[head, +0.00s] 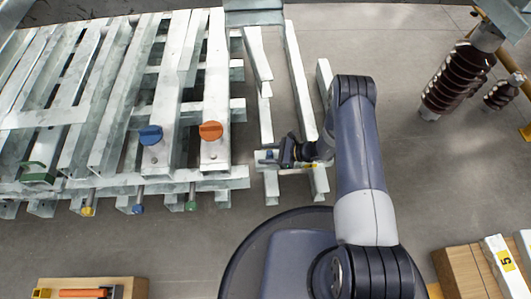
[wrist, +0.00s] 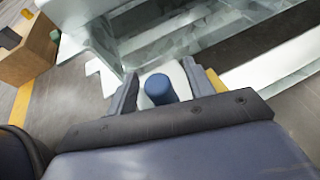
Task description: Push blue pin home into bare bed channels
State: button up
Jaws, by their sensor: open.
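A blue pin (wrist: 160,88) with a rounded top stands between the two fingers of my gripper (wrist: 159,84) in the wrist view. The fingers are apart, with the pin between them; I cannot tell whether either touches it. In the head view my gripper (head: 272,157) is at the near end of the narrow bare channels (head: 296,80). A small bit of blue shows at its fingertips there. The pin's lower end and its depth are hidden.
Left of my gripper lie pale steel frames (head: 104,95) with a blue knob (head: 151,135) and an orange knob (head: 211,131). Coloured pin ends stick out along their near edge. Brown ribbed insulators (head: 457,80) stand at right. Floor between is clear.

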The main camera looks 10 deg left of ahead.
jog(key=p+v, duration=0.3)
jog(key=v, duration=0.7)
jog(key=shift+r, duration=0.1)
jog(key=shift+a+f, duration=0.3)
jog(key=shift+a, duration=0.25)
jog(key=b+x, duration=0.1)
jog(key=x, duration=0.2)
jog(key=b+x, duration=0.1)
jog(key=x, duration=0.2)
jog(key=b+x, duration=0.1)
jog(key=x, duration=0.2)
jog(key=shift+a+r+b, duration=0.2)
jog(key=shift+a+b, duration=0.1)
jog(key=shift+r, duration=0.25)
jog(key=shift+f, duration=0.15)
